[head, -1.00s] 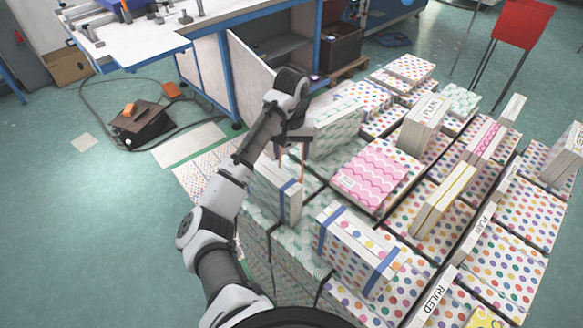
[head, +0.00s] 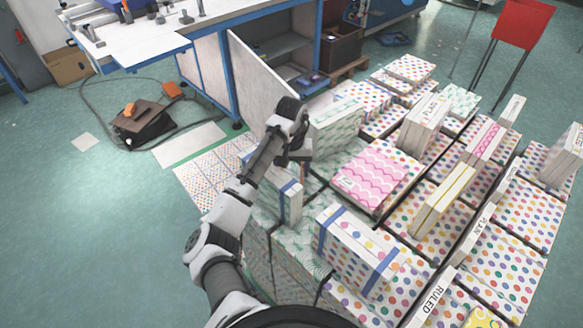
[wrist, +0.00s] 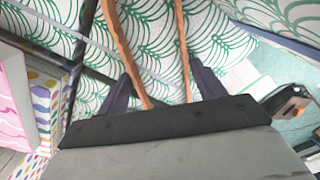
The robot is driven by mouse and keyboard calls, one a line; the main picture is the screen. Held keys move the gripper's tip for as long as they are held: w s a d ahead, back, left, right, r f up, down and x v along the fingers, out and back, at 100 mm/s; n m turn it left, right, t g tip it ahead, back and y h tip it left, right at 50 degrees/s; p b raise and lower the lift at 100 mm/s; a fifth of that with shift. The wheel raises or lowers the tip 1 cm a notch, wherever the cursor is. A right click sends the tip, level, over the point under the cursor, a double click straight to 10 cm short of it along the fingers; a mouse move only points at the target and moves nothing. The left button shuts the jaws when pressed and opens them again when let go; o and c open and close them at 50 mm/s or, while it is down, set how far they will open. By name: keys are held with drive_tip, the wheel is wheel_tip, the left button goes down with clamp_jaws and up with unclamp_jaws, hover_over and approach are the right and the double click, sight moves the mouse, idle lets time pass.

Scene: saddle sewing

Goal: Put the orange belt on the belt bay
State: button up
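The orange belt shows in the wrist view as two orange-brown strands (wrist: 182,45), running from the top edge down between my dark fingers. The left strand is against or very near the left finger; a small gap shows beside the right one. My gripper (wrist: 163,85) has its fingers well apart; I cannot tell whether they grip the belt. In the head view my gripper (head: 298,158) is low over the left side of the stacks, behind a book bundle with a blue band (head: 288,195). I cannot identify the belt bay.
Patterned stacks fill the middle and right, with a pink box (head: 375,176) and a blue-banded dotted bundle (head: 355,248) close by. A green-patterned block (head: 335,127) stands just beyond my gripper. A blue-framed workbench (head: 150,35) is behind. The floor at left is mostly clear.

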drive_tip(key=shift+o, duration=1.1)
wheel_tip(320, 180, up, 12)
drive_tip(key=shift+r, duration=0.15)
